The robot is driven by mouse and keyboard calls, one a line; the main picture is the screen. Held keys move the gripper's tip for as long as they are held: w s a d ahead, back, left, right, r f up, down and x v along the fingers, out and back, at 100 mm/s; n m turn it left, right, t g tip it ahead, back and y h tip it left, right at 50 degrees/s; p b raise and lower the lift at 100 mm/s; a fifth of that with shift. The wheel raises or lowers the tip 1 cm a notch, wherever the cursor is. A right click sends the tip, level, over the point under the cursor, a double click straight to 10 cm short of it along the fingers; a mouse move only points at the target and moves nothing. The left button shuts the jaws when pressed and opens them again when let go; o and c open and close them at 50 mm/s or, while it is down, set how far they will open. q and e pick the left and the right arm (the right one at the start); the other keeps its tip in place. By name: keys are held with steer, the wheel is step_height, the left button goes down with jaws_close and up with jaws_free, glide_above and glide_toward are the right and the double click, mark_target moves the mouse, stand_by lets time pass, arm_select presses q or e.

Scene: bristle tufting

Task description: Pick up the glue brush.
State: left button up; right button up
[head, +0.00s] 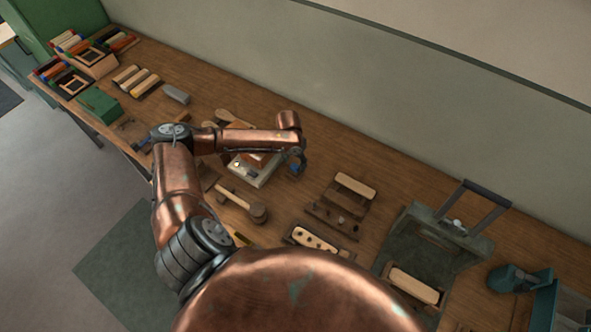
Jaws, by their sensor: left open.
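My left arm reaches in over the bench, and its open gripper (297,167) points down beside a pale board (250,177). A small blue thing shows at its fingertips; I cannot tell whether it is part of the gripper. I cannot clearly pick out the glue brush; a slim wooden handle-like piece (223,115) lies behind my forearm, and its far end is hidden. My right gripper is not in view.
A wooden mallet (243,203) lies in front of the board. A wooden block on a dark stand (354,186), a drilled brush block (313,239) and a grey press (433,240) stand to the right. Bundles and boxes (91,62) fill the far left. The wall runs along the back.

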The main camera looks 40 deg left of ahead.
mark_target(295, 166)
arm_select(q)
step_height(295, 166, down, 3)
steer(key=shift+w+f, duration=0.1)
steer(key=shift+f, duration=0.1)
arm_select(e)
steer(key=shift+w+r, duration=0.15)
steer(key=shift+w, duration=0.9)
arm_select(q)
steer(key=c, duration=1.2)
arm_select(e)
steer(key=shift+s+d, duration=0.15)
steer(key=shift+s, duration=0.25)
arm_select(q)
steer(key=shift+r, duration=0.1)
